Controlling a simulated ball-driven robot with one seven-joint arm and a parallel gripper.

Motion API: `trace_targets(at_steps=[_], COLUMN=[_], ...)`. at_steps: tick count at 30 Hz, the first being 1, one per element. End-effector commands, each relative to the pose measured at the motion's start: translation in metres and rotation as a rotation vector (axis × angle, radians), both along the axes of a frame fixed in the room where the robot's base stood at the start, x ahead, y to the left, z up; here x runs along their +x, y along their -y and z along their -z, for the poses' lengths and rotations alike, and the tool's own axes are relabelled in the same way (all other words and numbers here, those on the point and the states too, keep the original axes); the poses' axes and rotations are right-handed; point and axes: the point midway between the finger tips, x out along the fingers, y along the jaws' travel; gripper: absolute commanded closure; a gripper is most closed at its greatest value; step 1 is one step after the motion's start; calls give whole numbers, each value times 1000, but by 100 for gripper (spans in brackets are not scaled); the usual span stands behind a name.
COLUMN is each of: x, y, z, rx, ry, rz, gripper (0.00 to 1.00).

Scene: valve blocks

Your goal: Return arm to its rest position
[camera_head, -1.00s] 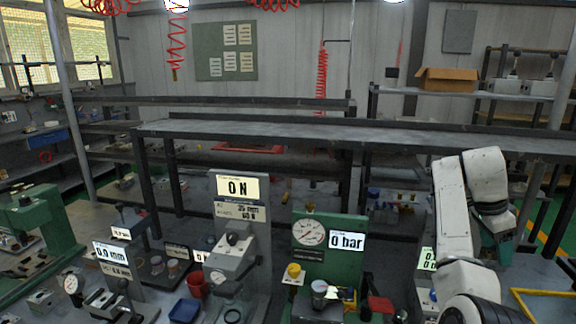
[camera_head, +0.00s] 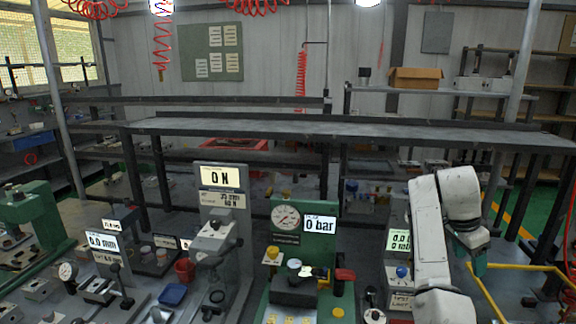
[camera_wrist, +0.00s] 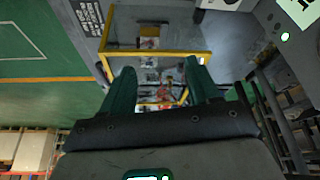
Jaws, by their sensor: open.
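My white arm (camera_head: 428,235) is raised and bent at the right of the head view. Its upper end folds over, and its far end hangs down on the right side. My gripper (camera_wrist: 160,70) is open and empty in the wrist view, with two green fingers spread apart. In the head view only a small green part of it (camera_head: 477,264) shows beside the arm, and its fingertips cannot be made out. Between and beyond the fingers, the wrist view shows a yellow frame (camera_wrist: 155,53). No object touches the fingers.
A green valve block with a gauge and "0 bar" display (camera_head: 320,224) stands left of my arm. A grey "0 N" press (camera_head: 219,177) stands farther left. A long grey shelf (camera_head: 300,127) runs behind. Yellow rails (camera_head: 500,266) and open green floor lie at right.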

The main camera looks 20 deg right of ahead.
Motion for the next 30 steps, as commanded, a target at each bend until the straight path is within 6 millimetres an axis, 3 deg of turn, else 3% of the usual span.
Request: trace_targets(at_steps=[7, 11, 15, 21, 30], x=[-2, -8, -21, -50, -114], y=[-32, -61, -106, -177, -281], z=[46, 80, 117, 158, 184], rx=[-3, -6, -15, -23, -35], ry=[-13, -25, -36, -43, -16], rz=[-195, -362, -610, -979, -1505], gripper=[39, 39, 39, 39, 39])
